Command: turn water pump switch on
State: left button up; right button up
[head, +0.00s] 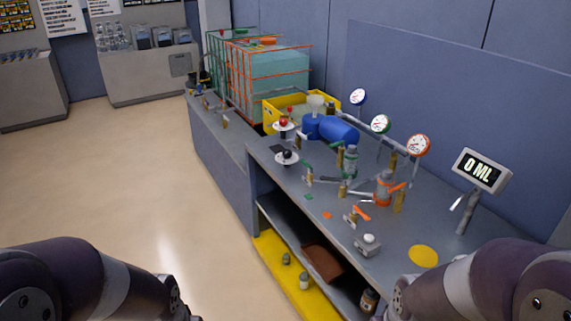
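A blue pump-like body (338,131) sits on the grey workbench among pipes and valves. Two round white discs stand near the bench's left edge, one with a red knob (283,122) and one with a black knob (287,154). A small grey box with a white rounded top (369,244) sits at the bench's near edge. Which of these is the water pump switch, and its on or off position, I cannot tell. My arms show at the lower left and lower right corners. Neither gripper is in view.
Caged tanks (270,75) and a yellow bin (272,112) stand at the back. Gauges (418,145) and a "0 ML" display (481,171) rise along the right. A yellow disc (423,256) lies on the bench. A shelf below holds several items. Floor at left is clear.

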aim_at(287, 153)
jog(key=i+j+z, duration=0.2)
jog(key=z, duration=0.3)
jog(key=i+j+z, duration=0.15)
jog(key=z, duration=0.3)
jog(key=i+j, duration=0.2)
jog(key=j, duration=0.15)
jog(key=i+j+z, duration=0.1)
jog(key=j, duration=0.2)
jog(key=i+j, duration=0.25)
jog(key=i+j+z, duration=0.1)
jog(key=j, duration=0.35)
jog(key=i+j+z, duration=0.1)
jog(key=j, duration=0.3)
jog(key=i+j, duration=0.25)
jog(key=i+j+z, duration=0.1)
jog(key=j, duration=0.4)
jog(key=i, duration=0.05)
